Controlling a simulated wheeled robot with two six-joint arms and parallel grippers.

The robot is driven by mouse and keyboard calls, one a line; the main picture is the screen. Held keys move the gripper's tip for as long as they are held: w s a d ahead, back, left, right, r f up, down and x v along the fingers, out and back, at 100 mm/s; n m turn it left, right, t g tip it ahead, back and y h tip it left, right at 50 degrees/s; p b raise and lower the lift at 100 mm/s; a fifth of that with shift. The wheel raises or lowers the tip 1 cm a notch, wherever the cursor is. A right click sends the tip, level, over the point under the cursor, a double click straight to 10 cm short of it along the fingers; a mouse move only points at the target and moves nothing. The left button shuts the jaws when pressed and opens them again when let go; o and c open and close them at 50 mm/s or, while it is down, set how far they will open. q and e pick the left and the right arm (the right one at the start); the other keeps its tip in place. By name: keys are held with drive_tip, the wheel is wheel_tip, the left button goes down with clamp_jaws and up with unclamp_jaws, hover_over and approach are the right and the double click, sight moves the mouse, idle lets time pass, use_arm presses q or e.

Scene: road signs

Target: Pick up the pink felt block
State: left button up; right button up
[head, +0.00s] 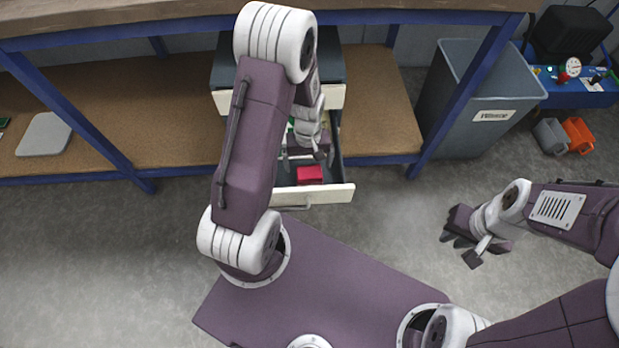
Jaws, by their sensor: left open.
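The pink felt block (310,174), a small bright red-pink box shape, lies near the front of an open drawer (338,193). My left gripper (306,157) is over the drawer, just behind the block in the picture. Its jaws are open and it holds nothing that I can see. My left arm covers part of the drawer's left side and back. I cannot tell how high the gripper is above the block. My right gripper (459,250) is over the floor to the right, with its fingers apart and empty.
Some green and light items (292,123) show deeper in the drawer, partly hidden. The drawer sits under a workbench (400,8) with blue legs and a brown lower shelf (378,105). A grey bin (474,110) stands to the right. The floor in front is clear.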

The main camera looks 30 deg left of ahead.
sight(309, 172)
use_arm(q)
wheel_tip(309, 172, down, 7)
drive_tip(key=b, duration=0.4)
drive_tip(key=shift+w+d+r, duration=0.1)
drive_tip(key=shift+r, duration=0.25)
drive_tip(key=c, duration=1.5)
drive_tip(key=shift+o, duration=0.2)
wheel_tip(309, 172, up, 10)
drive_tip(key=p, duration=0.6)
drive_tip(key=o, duration=0.7)
drive_tip(key=c, duration=0.5)
drive_tip(key=shift+w+d, duration=0.1)
